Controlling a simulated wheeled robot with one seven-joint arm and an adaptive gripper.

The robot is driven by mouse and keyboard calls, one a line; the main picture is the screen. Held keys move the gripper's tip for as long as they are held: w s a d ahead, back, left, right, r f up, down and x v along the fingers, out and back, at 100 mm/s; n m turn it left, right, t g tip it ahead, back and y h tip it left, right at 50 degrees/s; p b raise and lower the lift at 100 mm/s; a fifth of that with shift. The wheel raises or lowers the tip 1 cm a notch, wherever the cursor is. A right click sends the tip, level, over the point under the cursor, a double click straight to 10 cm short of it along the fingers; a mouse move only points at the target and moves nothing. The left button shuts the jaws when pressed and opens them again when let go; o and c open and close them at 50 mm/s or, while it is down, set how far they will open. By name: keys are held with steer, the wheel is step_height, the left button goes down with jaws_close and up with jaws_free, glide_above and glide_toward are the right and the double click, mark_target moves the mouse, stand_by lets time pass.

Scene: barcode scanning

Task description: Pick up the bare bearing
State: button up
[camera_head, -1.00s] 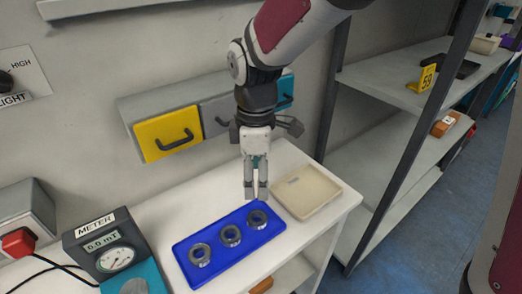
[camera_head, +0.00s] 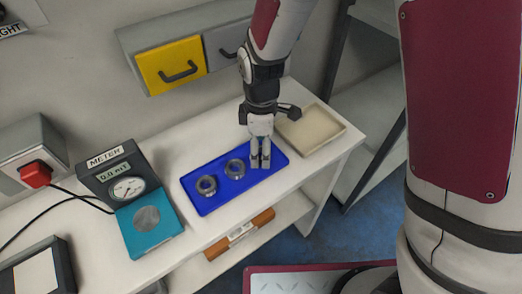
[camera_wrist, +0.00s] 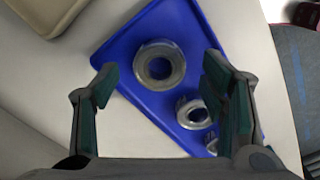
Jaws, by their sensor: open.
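Several similar grey metal rings lie on a blue tray (camera_head: 208,205). The left ring (camera_head: 207,185) and the middle ring (camera_head: 235,169) show in the head view. The right one is hidden there behind my gripper (camera_head: 260,163), which points down over the tray's right end. In the wrist view, the nearest ring (camera_wrist: 159,65) lies between my open fingers (camera_wrist: 160,83), which appear above it and hold nothing. A second ring (camera_wrist: 191,113) lies beside the right finger, and a third (camera_wrist: 211,142) is partly hidden by it. I cannot tell which ring is the bare bearing.
A beige tray (camera_head: 338,139) stands right of the blue tray. A meter (camera_head: 122,184) with a teal pad (camera_head: 133,243) stands at the left. An orange block (camera_head: 240,235) lies on the lower shelf. Drawers (camera_head: 170,67) are on the wall behind.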

steer(key=shift+f, duration=0.65)
steer(key=c, duration=1.3)
steer(key=shift+c, duration=0.2)
